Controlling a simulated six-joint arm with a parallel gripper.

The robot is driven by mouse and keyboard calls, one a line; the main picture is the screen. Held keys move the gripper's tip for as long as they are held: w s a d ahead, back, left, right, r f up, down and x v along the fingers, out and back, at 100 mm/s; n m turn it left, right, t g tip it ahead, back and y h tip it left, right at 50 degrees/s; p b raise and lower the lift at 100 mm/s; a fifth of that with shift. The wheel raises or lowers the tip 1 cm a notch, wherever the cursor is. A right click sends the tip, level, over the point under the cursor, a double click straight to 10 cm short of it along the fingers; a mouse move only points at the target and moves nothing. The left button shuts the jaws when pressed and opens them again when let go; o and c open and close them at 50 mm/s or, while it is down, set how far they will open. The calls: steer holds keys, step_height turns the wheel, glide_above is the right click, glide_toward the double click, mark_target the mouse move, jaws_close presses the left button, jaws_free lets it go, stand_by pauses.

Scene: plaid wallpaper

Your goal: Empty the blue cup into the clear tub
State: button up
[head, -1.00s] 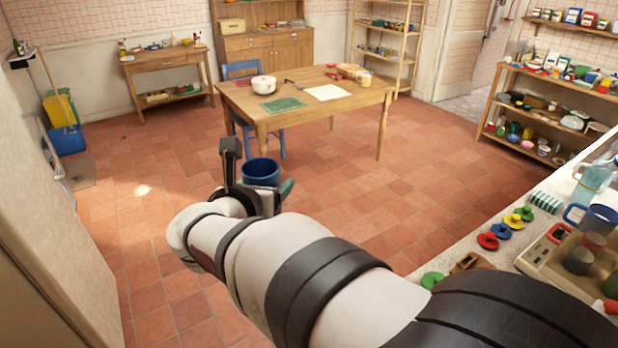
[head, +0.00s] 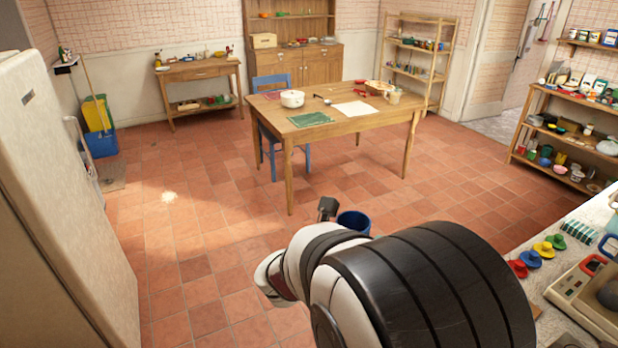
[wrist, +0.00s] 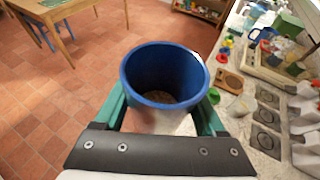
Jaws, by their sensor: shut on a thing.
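The blue cup (wrist: 165,75) is in my gripper (wrist: 163,108), between its green fingers, in the wrist view. Its open rim shows from above. Something greyish-brown shows at its bottom, but I cannot tell what it is. In the head view the cup (head: 353,223) shows beyond my arm, above the red tiled floor, with one dark gripper part (head: 328,208) at its left. I cannot clearly make out the clear tub.
The counter (wrist: 238,128) along the right holds a wooden block (wrist: 232,82), coloured lids (head: 543,249), a tray (head: 580,295) and hob rings (wrist: 266,118). A wooden table (head: 370,122) with a white pot (head: 292,99) stands farther back. The floor between is clear.

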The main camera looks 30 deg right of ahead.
steer(key=s+d+f+m+g, duration=0.4)
steer(key=s+d+f, duration=0.2)
steer(key=s, duration=0.4)
steer(key=s+d+f+m+g, duration=0.4)
steer(key=s+f, duration=0.3)
steer(key=s, duration=0.3)
steer(key=s+d+f+m+g+y, duration=0.1)
steer(key=s+d+f+m+g, duration=0.3)
steer(key=s, duration=0.6)
steer(key=shift+d+f+m+g, duration=0.2)
steer(key=shift+d+f+g, duration=0.4)
steer(key=shift+d, duration=0.35)
steer(key=shift+d+f+m+g, duration=0.2)
steer(key=shift+d+f+g, duration=0.35)
steer(key=shift+d, duration=0.35)
steer(key=shift+w+d+y, duration=0.1)
steer(key=shift+w+y, duration=0.1)
steer(key=shift+y, duration=0.1)
steer(key=shift+w+d+r+n+g+y, duration=0.25)
steer(key=shift+d+n+g+y, duration=0.3)
steer(key=shift+n+y, duration=0.75)
steer(key=shift+w+d+r+n+g+y, duration=0.15)
steer(key=shift+w+d+n+g+y, duration=0.2)
steer(key=shift+n+g+y, duration=0.65)
steer(key=shift+w+d+r+n+g+y, duration=0.25)
steer(key=shift+d+n+y, duration=0.25)
steer(key=shift+n+y, duration=1.1)
